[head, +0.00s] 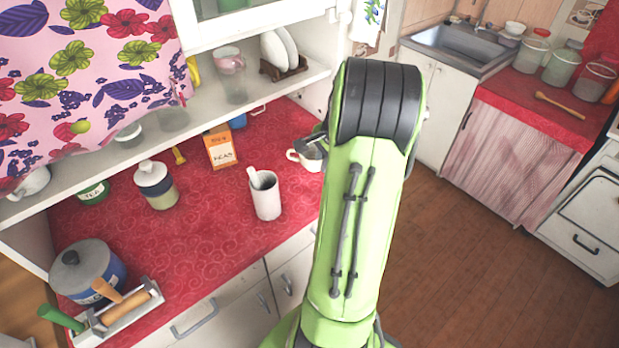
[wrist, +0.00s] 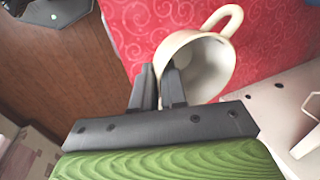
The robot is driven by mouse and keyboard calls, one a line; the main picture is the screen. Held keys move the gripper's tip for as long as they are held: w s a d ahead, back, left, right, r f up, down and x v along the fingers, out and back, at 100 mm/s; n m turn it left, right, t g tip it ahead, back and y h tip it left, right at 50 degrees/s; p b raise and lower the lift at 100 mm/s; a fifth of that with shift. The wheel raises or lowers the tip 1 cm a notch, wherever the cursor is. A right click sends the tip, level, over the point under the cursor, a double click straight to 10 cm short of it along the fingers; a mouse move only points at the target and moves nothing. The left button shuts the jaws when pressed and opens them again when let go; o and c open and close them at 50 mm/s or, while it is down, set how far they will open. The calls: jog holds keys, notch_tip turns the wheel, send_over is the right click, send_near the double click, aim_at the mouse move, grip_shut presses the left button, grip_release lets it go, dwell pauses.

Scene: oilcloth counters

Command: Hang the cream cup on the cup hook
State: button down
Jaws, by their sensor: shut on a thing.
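The cream cup (head: 301,156) is at the right end of the red counter in the head view, its handle pointing left and its other side hidden by my arm. In the wrist view the cup (wrist: 213,60) has its mouth facing the camera and its handle at the top. My gripper (wrist: 160,82) is shut on the cup's wall at the rim, one finger inside and one outside. In the head view my gripper (head: 312,141) is mostly hidden behind the arm. I cannot tell whether the cup touches the counter. A small hook-like shape (head: 258,110) shows below the shelf edge; I cannot tell whether it is the cup hook.
A white tumbler (head: 267,200) with a utensil stands left of the cup. An orange box (head: 220,148) and a lidded jar (head: 156,186) are farther left. The shelf (head: 205,122) overhangs the counter's back, carrying a pink cup (head: 229,62) and a plate rack (head: 283,70).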

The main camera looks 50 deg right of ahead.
notch_tip(320, 180, down, 7)
jog(key=shift+d+f+b, duration=0.1)
jog(key=shift+f+b, duration=0.05)
jog(key=shift+b, duration=0.25)
jog(key=shift+f, duration=0.25)
jog(key=c, duration=1.2)
grip_release()
jog(key=shift+r, duration=0.1)
